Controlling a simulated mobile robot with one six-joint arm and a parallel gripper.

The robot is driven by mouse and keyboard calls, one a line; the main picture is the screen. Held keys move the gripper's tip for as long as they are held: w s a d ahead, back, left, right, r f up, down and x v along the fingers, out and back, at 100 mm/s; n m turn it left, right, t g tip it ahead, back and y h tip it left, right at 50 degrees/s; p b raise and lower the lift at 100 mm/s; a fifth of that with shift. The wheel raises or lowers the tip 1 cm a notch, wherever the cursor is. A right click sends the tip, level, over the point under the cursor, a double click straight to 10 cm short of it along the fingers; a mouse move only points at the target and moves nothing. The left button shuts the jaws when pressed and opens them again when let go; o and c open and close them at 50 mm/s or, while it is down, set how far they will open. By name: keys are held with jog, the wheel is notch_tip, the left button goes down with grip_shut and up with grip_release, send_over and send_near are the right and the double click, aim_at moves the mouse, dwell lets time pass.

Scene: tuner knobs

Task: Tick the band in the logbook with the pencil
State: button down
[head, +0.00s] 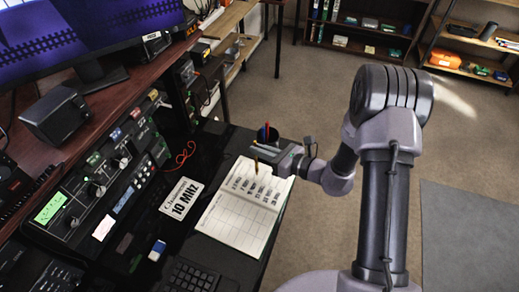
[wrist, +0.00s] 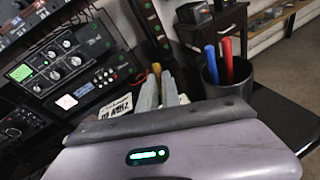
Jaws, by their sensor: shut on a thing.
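The open logbook (head: 238,228) lies on the dark desk, with printed lines at its far end and a ruled grid nearer. My gripper (head: 268,156) is over the logbook's far end, shut on the yellow pencil (head: 256,166).
A dark cup (wrist: 229,78) with a blue and a red pen stands close beyond my gripper. Radio gear with knobs (head: 100,180) lines the left. A keyboard (head: 190,276) and a small blue-white block (head: 157,250) lie at the near side of the desk.

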jog(key=shift+f+b, duration=0.45)
jog(key=shift+f, duration=0.05)
dwell(0.7)
jog(key=shift+w+d, duration=0.15)
jog(key=shift+d, duration=0.4)
jog(key=shift+w+a+b, duration=0.25)
jog(key=shift+w+b, duration=0.15)
jog(key=shift+w, duration=0.8)
notch_tip(320, 180, up, 6)
jog(key=p, duration=0.4)
dwell(0.4)
